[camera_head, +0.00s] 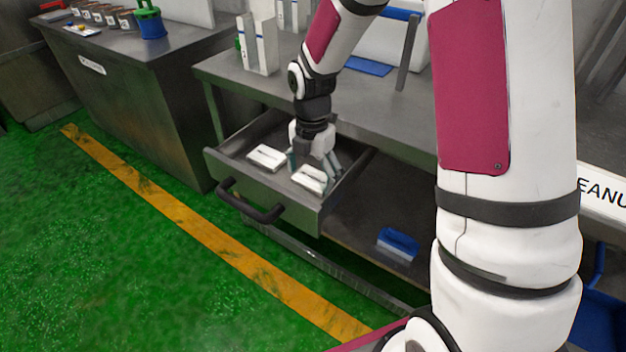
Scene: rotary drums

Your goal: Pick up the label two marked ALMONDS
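Two white labels lie in an open metal drawer (237,178) under the grey table. One label (267,157) lies at the left, clear of my gripper. The other label (309,180) lies at the right, under my gripper. The writing on both is too small to read, so I cannot tell which says ALMONDS. My gripper (313,179) points down into the drawer, with its fingers around or right beside the right label. The fingers look apart, but whether they touch the label cannot be made out.
The drawer's dark handle (250,204) sticks out in front. A blue and white object (397,245) lies on the lower shelf. White boxes (262,45) stand on the grey table (225,72). Green floor with a yellow stripe (200,225) is open at the left.

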